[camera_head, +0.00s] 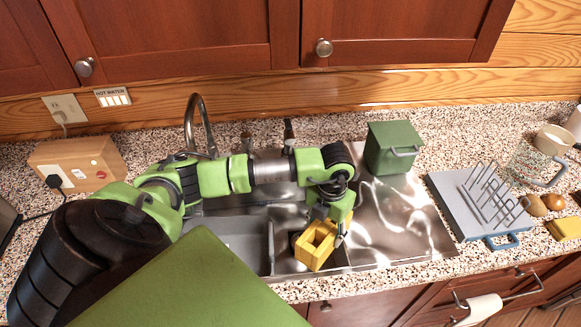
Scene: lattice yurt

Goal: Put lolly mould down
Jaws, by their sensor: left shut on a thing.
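The lolly mould appears to be the yellow, boxy piece with openings (314,247) in the head view. My left gripper (335,228) comes down over it from above, with the mould between its fingers, and is shut on it. The mould is over the front part of the metal sink (386,230), near the divider between the basins. I cannot tell whether its underside touches anything. The gripper hides its upper right part. My right gripper is not in view.
A green box with a handle (393,149) stands at the sink's back right. Right of the sink are a grey rack (474,203), brown egg-like items (537,205) and a yellow block (564,228). A curved tap (190,115) rises behind the sink. A wooden box (78,164) stands left.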

